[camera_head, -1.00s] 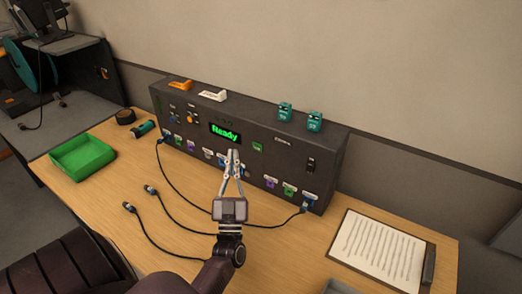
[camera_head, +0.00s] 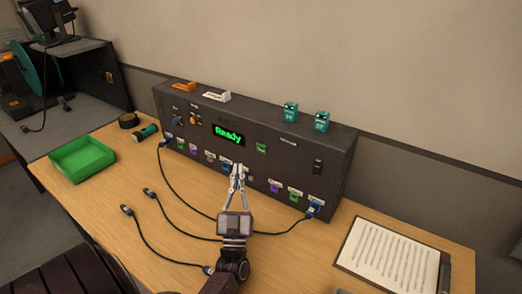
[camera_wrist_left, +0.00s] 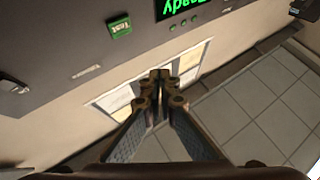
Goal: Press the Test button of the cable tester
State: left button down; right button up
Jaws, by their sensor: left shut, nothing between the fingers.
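The cable tester is a long dark box (camera_head: 330,150) at the back of the table, with a green "Ready" display (camera_head: 228,134). Its green Test button (camera_head: 262,148) sits on the front face, right of the display. In the left wrist view the button, marked "Test" (camera_wrist_left: 119,25), is at the upper left and the display (camera_wrist_left: 183,8) at the top. My left gripper (camera_head: 239,168) is shut and empty in front of the panel, below and left of the button and apart from it. Its closed fingertips also show in the left wrist view (camera_wrist_left: 161,78). My right gripper is out of view.
Cables lie on the table, one plugged in at each end of the panel. A green tray (camera_head: 82,160) is at the left, a clipboard (camera_head: 392,258) at the right.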

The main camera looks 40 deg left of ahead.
aim_at(261, 148)
pick_arm(q)
jog(key=w+b, duration=0.4)
jog(key=w, duration=0.4)
jog(key=shift+w+a, duration=0.3)
jog(key=shift+a, duration=0.15)
jog(key=shift+w, duration=0.1)
dwell(1.0)
jog(key=shift+w, duration=0.3)
jog(key=shift+w+a+b, duration=0.1)
jog(key=shift+w+b, duration=0.2)
jog(key=shift+b, duration=0.15)
dwell(0.4)
jog(key=shift+s, duration=0.1)
jog(key=shift+s+p, duration=0.45)
jog(key=shift+s, duration=0.2)
